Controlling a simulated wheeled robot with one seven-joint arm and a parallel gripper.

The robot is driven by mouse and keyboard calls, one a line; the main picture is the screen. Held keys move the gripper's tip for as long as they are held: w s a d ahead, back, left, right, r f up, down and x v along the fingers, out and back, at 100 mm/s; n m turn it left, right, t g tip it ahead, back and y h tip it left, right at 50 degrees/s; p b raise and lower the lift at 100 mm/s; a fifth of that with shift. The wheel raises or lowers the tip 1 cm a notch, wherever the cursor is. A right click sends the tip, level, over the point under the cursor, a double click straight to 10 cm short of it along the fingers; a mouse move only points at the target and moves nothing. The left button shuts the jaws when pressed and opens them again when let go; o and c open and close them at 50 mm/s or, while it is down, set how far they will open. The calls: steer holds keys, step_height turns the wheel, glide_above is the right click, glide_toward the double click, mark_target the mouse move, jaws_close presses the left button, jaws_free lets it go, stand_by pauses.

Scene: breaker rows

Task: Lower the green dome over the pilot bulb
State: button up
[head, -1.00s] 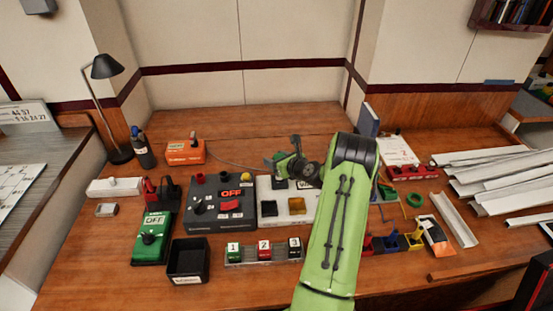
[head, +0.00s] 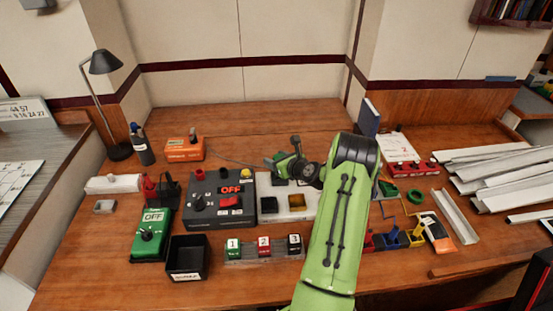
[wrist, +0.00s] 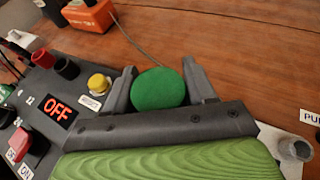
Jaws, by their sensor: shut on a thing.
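The green dome (wrist: 158,89) is between the two fingers of my gripper (wrist: 160,78) in the wrist view, and the gripper is shut on it. In the head view my gripper (head: 283,166) hangs over the back part of the white panel (head: 300,216), right of the dark control box. I cannot make out the pilot bulb; the gripper and dome cover the area below. Whether the dome touches anything beneath is hidden.
Left of the gripper is the dark control box (head: 205,218) with a lit OFF display and a yellow button (wrist: 98,83). A grey round part (wrist: 297,149) stands at right. Numbered blocks (head: 264,244) and a black bin (head: 187,275) lie in front.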

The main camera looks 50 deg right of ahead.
steer(key=shift+f, duration=0.4)
steer(key=shift+f+b, duration=0.6)
steer(key=shift+f, duration=0.1)
stand_by(0.3)
steer(key=shift+f, duration=0.5)
steer(key=o, duration=1.1)
